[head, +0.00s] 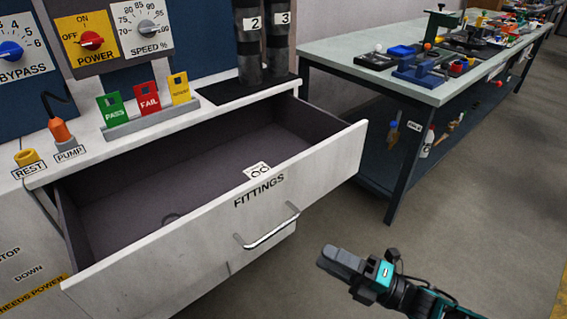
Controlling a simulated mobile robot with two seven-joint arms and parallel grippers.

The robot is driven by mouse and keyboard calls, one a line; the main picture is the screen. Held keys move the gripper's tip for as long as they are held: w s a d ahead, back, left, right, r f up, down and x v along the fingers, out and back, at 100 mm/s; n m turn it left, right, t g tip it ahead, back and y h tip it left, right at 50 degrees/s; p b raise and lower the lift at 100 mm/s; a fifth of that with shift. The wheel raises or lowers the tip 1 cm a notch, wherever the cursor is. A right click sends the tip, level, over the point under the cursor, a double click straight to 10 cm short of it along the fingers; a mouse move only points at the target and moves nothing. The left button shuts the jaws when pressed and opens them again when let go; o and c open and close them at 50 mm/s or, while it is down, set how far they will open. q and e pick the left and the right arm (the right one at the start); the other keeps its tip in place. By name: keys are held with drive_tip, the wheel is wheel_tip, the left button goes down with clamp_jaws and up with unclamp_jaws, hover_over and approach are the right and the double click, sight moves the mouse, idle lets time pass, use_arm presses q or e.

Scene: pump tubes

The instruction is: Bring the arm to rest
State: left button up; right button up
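My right gripper (340,264) is in the head view at the lower middle, its arm coming in from the lower right. Its dark fingers lie together with no gap showing, and nothing shows between them. It hangs in the air over the floor, to the right of the drawer's front and apart from the handle (270,229). The FITTINGS drawer (318,165) is pulled open, with a small white label or card with rings (257,171) inside near its front wall. My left gripper is not in view.
The white bench top holds an orange-tipped pump tool (60,131), a yellow ring at REST (27,158), PASS, FAIL and yellow tags (147,98), and dark tubes 2 and 3 (279,45). A workbench (330,48) with tools stands at right. Floor (450,215) between is clear.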

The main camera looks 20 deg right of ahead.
drive_tip(key=s+a+f+m+g+h, duration=0.2)
drive_tip(key=a+m+h, duration=0.25)
drive_tip(key=m, duration=0.75)
drive_tip(key=s+a+f+m+g+h, duration=0.15)
drive_tip(key=a+m+h, duration=0.35)
drive_tip(key=m, duration=0.7)
use_arm(q)
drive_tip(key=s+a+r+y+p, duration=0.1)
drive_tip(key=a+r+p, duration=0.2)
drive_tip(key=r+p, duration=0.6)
drive_tip(key=p, duration=0.4)
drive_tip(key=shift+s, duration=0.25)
use_arm(e)
drive_tip(key=s+d+r+h, duration=0.1)
drive_tip(key=d+r, duration=0.3)
drive_tip(key=r, duration=0.4)
drive_tip(key=shift+s+m+h, duration=0.35)
drive_tip(key=shift+m+h, duration=0.05)
drive_tip(key=shift+h, duration=0.15)
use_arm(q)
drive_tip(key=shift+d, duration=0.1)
use_arm(e)
drive_tip(key=shift+d, duration=0.1)
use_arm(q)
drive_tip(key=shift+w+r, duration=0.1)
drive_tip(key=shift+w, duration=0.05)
